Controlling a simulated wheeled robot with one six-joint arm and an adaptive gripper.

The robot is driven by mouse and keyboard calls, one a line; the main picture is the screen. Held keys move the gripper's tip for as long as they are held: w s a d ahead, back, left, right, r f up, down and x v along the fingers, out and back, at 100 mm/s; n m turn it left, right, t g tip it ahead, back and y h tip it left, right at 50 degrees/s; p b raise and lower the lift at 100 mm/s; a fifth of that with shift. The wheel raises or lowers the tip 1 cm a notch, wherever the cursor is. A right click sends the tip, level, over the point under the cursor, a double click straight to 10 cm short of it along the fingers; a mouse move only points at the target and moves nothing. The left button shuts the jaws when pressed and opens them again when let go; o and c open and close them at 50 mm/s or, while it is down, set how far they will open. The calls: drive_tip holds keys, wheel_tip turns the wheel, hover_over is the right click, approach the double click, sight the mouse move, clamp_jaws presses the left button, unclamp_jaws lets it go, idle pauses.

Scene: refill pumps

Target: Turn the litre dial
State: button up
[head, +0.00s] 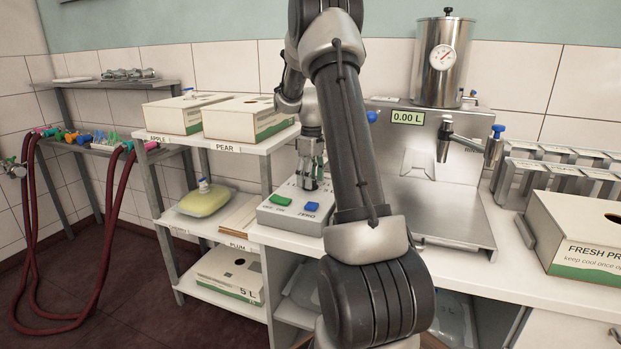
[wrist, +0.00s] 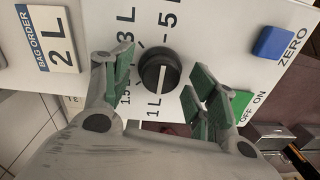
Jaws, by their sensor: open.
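The litre dial (wrist: 158,71) is a round black knob on a pale control box (head: 268,219). Labels around it in the wrist view read 1 L, 1.5, 3 L and 5 L. A pale line on the knob seems to lie towards the 1 L side. My gripper (wrist: 160,66) is open, with one green-padded finger on each side of the knob. I see gaps between pads and knob; contact is not visible. In the head view my gripper (head: 311,182) is low over the back of the box, and the dial is hidden there.
A green ON/OFF button (head: 281,200) and blue ZERO button (head: 312,207) are on the box. A card (wrist: 52,40) reads BAG ORDER 2 L. A display (head: 407,117) reads 0.00 L. A steel tank (head: 440,70) and spout (head: 445,140) stand right of my arm.

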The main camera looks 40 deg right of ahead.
wheel_tip(320, 180, up, 12)
drive_tip(key=shift+d, duration=0.2)
idle(0.4)
drive_tip(key=shift+w, duration=0.1)
